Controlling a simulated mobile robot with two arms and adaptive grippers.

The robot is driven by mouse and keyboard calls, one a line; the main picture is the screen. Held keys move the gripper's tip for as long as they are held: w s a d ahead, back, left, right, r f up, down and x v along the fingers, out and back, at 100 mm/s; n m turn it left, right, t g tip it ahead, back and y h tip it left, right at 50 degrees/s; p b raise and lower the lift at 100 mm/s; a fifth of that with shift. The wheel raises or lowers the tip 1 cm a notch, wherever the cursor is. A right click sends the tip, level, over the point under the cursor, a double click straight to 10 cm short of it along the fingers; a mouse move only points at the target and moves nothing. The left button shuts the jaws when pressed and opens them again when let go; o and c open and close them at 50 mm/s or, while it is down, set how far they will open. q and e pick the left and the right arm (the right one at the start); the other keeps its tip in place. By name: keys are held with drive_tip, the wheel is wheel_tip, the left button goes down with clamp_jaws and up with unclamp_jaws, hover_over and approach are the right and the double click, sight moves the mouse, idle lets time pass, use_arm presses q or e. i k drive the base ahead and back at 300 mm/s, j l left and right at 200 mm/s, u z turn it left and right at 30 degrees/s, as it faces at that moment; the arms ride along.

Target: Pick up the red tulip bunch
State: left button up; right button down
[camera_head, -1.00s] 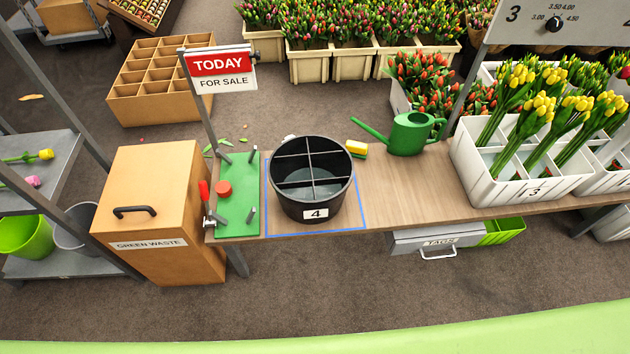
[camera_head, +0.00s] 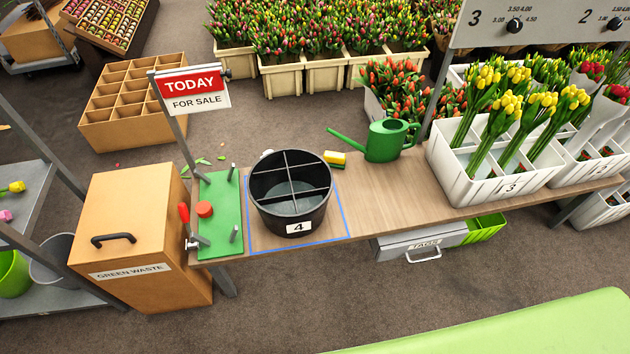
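Many loose orange-red tulips (camera_head: 397,78) also stand in a bin behind the bench. Neither of my grippers is in view.
A white crate (camera_head: 473,195) marked 3 holds yellow tulip bunches (camera_head: 503,108).

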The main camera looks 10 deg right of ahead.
sight(612, 101)
drive_tip(key=z, duration=2.5)
drive_tip(key=i+z, duration=0.45)
drive_tip(key=i, duration=2.85)
drive_tip(key=i+u, duration=0.2)
drive_tip(key=i, duration=0.3)
drive_tip(key=i+l+u, duration=0.25)
drive_tip(key=i, duration=0.25)
drive_tip(key=i+l+u, duration=0.2)
drive_tip(key=i, duration=0.3)
